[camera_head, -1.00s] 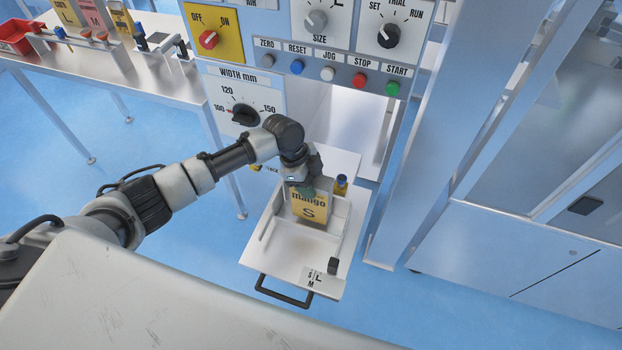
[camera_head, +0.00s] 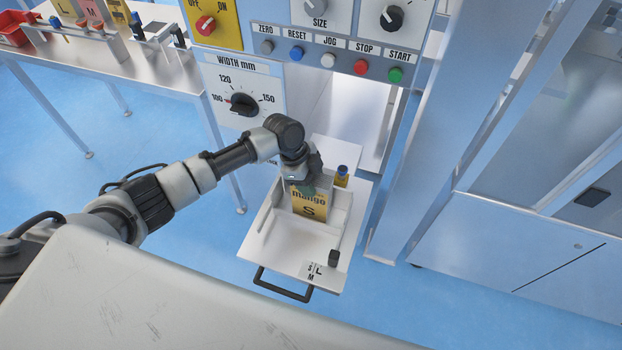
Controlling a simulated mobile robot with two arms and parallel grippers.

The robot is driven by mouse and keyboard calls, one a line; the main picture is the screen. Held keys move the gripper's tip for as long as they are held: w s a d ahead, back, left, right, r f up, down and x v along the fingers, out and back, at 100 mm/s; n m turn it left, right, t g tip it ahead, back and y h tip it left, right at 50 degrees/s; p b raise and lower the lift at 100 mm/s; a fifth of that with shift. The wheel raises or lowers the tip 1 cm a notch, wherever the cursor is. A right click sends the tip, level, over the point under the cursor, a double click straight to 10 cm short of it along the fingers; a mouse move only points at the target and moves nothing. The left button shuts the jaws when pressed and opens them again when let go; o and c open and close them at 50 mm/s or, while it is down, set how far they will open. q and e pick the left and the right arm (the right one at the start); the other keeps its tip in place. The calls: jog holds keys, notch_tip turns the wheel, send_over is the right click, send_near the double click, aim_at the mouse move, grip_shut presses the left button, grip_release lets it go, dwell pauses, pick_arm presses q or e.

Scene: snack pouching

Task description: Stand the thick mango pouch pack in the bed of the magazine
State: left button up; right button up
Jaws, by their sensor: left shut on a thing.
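The mango pouch pack (camera_head: 309,206) is yellow, marked "mango" and "S". It is upright within the bed of the white magazine (camera_head: 284,252), between its side walls, towards the back. My left gripper (camera_head: 306,187) is above it and shut on its top edge, coming down from above. Whether the pack's bottom touches the bed floor I cannot tell. My right gripper is not in the view.
The magazine has a black handle (camera_head: 283,288) at the front and a black knob (camera_head: 333,258) by an S/L/M label. A small yellow bottle-like thing with a blue top (camera_head: 342,176) stands behind right. The control panel (camera_head: 330,60) rises behind. A side table (camera_head: 110,60) holds other packs.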

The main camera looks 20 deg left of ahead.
pick_arm(q)
jog(key=shift+f, duration=0.1)
jog(key=o, duration=1)
notch_tip(320, 180, up, 12)
jog(key=p, duration=1)
